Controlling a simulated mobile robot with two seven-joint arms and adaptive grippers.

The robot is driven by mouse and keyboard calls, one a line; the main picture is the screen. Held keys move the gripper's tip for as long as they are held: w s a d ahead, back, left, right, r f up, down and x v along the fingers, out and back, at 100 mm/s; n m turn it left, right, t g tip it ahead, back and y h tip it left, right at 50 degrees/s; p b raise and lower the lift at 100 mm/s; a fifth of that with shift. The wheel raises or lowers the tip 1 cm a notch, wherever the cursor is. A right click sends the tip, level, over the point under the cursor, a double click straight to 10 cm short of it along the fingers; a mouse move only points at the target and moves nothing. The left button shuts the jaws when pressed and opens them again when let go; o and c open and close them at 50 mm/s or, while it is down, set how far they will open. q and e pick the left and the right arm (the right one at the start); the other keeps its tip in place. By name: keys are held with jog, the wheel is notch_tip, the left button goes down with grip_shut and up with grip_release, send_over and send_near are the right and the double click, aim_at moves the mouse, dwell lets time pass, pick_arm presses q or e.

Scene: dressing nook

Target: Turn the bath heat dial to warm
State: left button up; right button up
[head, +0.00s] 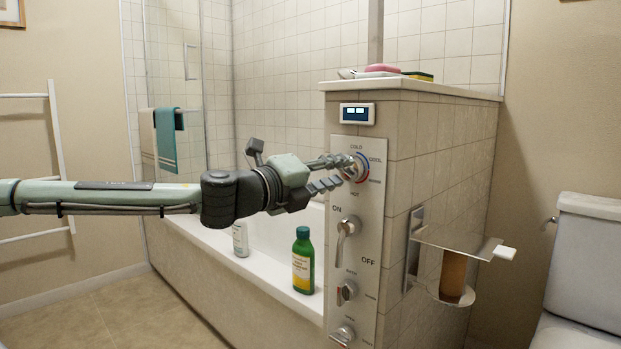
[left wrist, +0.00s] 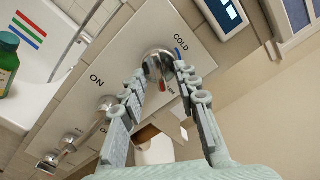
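The bath heat dial (head: 359,167) is a round chrome knob near the top of a metal panel, with a blue and red arc around its right side. COLD is printed above it, HOT below, and two smaller labels stand at its right. My left gripper (head: 347,170) is at the dial, with one finger on each side of the knob. In the left wrist view the fingertips (left wrist: 160,72) close in on the chrome dial (left wrist: 157,62) and seem to touch it. My right gripper is not in view.
Below the dial are an ON/OFF lever (head: 346,230) and two more knobs (head: 345,291). A small display (head: 357,113) sits above. A green bottle (head: 303,262) and a white bottle (head: 240,238) stand on the bath edge. A paper holder (head: 455,240) juts out at the right.

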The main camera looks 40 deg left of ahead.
pick_arm(q)
jog(key=s+a, duration=0.1)
jog(key=s, duration=1)
dwell(0.3)
